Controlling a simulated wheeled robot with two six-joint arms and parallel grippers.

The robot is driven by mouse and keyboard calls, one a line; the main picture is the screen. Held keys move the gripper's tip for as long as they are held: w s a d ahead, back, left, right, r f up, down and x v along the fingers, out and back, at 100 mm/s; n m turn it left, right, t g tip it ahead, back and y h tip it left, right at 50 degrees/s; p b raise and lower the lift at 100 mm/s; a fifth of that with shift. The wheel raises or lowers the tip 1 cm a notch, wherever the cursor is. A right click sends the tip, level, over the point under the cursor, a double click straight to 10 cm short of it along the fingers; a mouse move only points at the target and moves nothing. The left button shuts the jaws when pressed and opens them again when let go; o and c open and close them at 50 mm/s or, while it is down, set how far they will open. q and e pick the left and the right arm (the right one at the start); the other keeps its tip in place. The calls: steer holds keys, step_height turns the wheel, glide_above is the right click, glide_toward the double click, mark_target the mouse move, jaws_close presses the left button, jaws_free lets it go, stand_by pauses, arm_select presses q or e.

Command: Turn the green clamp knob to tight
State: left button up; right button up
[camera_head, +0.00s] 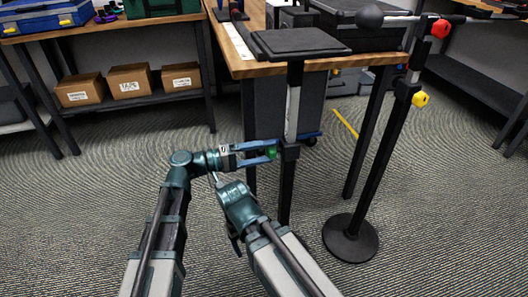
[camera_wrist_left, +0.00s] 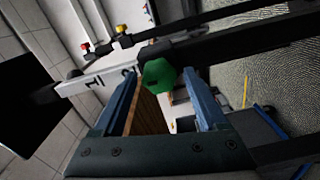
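The green clamp knob (camera_head: 271,153) sits on the black collar of a stand post (camera_head: 287,185), below a pale inner tube (camera_head: 293,105) topped by a flat dark plate (camera_head: 300,42). My left gripper (camera_head: 264,151) reaches it from the left. In the left wrist view the green knob (camera_wrist_left: 158,76) shows between the two blue fingertips of my left gripper (camera_wrist_left: 162,78), with a gap on each side. The pale tube (camera_wrist_left: 98,78) there carries dark marks. My right arm bends up beside the left one in the head view; I cannot make out its fingers.
A second stand with a red knob (camera_head: 441,28), a yellow knob (camera_head: 420,99) and a round base (camera_head: 351,238) stands to the right. A wooden table (camera_head: 240,55) is behind the post. Shelves with cardboard boxes (camera_head: 129,82) are at left. Carpet in front is clear.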

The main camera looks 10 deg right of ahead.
arm_select(q)
steer(key=shift+o, duration=0.2)
steer(key=shift+a, duration=0.1)
steer(key=a, duration=1.3)
steer(key=shift+s+a, duration=0.25)
steer(key=shift+a, duration=0.05)
steer(key=s+a+f+n+y, duration=0.1)
steer(key=s+f+y, duration=0.1)
steer(key=f+y, duration=0.35)
steer(key=s+a+f+y, duration=0.2)
steer(key=f, duration=0.6)
steer(key=s+a+f+y, duration=0.2)
steer(key=a+f+y, duration=0.25)
steer(key=a, duration=0.25)
steer(key=s+a+f+y, duration=0.2)
steer(key=a+f+y, duration=0.2)
steer(key=a+y, duration=0.25)
steer(key=s+d+r+m+p, duration=0.3)
steer(key=s+d+r+p, duration=0.3)
steer(key=d+r+p, duration=0.45)
step_height(320, 180, up, 37)
steer(key=p, duration=3.6)
steer(key=shift+f+g+y, duration=0.2)
steer(key=shift+g+y, duration=0.15)
steer(key=shift+g, duration=0.05)
